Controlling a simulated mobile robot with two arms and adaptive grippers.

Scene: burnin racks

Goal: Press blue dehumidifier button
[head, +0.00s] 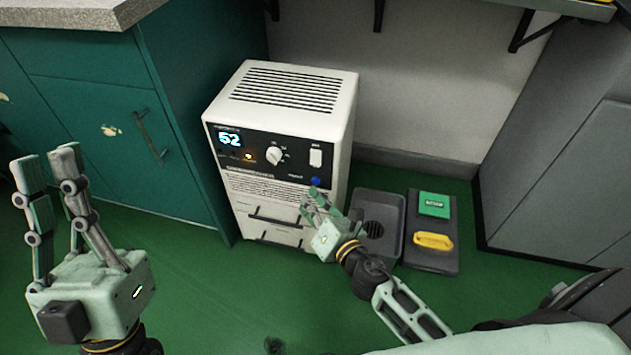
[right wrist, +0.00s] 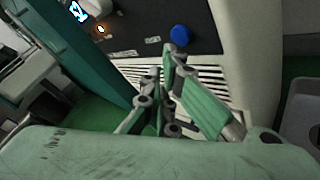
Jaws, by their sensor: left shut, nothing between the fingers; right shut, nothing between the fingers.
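The white dehumidifier (head: 297,83) stands on the green floor against the wall. My left gripper (head: 45,163) is shut and empty, raised at the left.
A teal cabinet (head: 185,110) stands close on the dehumidifier's left. A grey cabinet (head: 560,150) stands further right.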

